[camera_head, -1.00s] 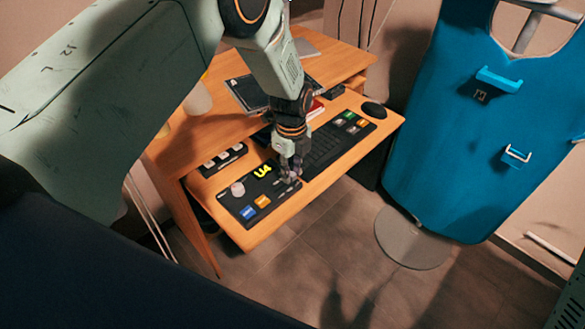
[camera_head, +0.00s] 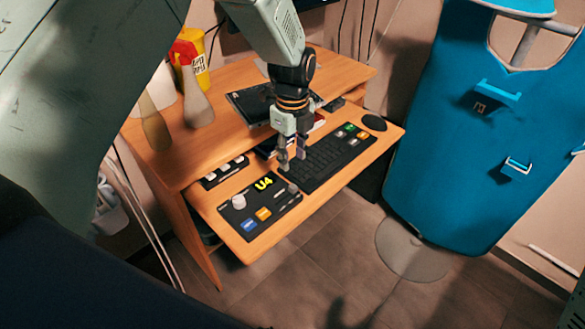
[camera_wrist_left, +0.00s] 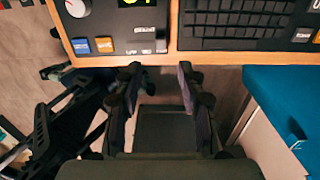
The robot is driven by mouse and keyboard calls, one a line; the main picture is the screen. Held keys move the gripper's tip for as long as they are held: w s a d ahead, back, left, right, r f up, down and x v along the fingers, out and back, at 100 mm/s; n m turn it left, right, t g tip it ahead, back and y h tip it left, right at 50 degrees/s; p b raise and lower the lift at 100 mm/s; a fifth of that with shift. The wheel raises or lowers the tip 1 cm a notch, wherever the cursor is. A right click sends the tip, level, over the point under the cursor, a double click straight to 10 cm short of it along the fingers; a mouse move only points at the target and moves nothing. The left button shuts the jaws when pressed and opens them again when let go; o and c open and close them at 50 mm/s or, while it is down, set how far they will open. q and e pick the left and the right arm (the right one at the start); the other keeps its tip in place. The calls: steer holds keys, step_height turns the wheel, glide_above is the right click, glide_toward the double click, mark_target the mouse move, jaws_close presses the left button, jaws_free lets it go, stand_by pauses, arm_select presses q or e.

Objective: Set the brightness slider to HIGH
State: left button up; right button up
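The black control panel (camera_head: 270,214) lies on the desk's pull-out shelf, with a yellow "U4" display, a white knob (camera_head: 239,201), a blue button and an orange button. A small grey slider handle (camera_head: 292,188) sits near the panel's right end. In the left wrist view, the panel (camera_wrist_left: 115,33) is at the top, and what looks like the handle (camera_wrist_left: 161,46) is at its right edge. The labels beside it are too small to read. My left gripper (camera_head: 292,160) is open and empty, above the panel's right end and the keyboard's left end. My right gripper is not in view.
A keyboard (camera_head: 325,160) lies right of the panel, with a mouse (camera_head: 374,123) beyond it. A dark tablet-like device (camera_head: 250,104), bottles and a yellow container (camera_head: 190,55) stand on the desktop. A blue padded board (camera_head: 470,150) stands to the right.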

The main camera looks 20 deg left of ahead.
arm_select(q)
steer(key=shift+r, duration=1.05)
